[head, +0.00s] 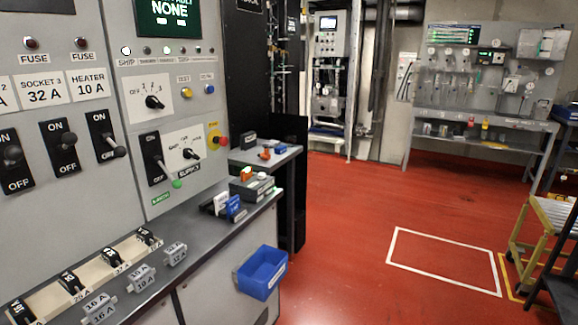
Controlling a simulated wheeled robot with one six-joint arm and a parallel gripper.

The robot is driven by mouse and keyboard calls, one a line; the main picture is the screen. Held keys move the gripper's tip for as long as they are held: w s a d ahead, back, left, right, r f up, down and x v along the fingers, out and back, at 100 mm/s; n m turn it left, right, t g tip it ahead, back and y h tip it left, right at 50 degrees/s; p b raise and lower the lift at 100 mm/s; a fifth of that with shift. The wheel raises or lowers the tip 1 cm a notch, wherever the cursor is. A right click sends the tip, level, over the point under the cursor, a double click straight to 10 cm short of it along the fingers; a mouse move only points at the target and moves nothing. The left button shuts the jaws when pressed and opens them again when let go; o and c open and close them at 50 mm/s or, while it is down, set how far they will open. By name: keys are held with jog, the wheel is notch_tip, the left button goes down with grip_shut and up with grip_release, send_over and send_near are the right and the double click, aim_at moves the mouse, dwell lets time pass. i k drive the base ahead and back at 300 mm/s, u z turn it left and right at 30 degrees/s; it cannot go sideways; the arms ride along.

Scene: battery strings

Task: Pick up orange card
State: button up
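Two small orange things show. One orange upright piece (247,173) stands at the far end of the grey counter, by a dark box with a green top. Another orange item (265,154) lies on a small side table behind it. Both are too small to tell which is the orange card. My gripper is not in view.
A white card (216,203) and a blue card (235,208) stand on the counter (205,238). A blue bin (262,272) hangs on its front edge. The switch panel (75,115) rises behind. Red floor (350,220) is free to the right.

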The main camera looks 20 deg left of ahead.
aim_at(247, 173)
jog(key=u, duration=0.1)
jog(key=i, duration=0.9)
jog(key=u, duration=1.15)
jog(key=i, duration=0.9)
jog(key=u, duration=0.85)
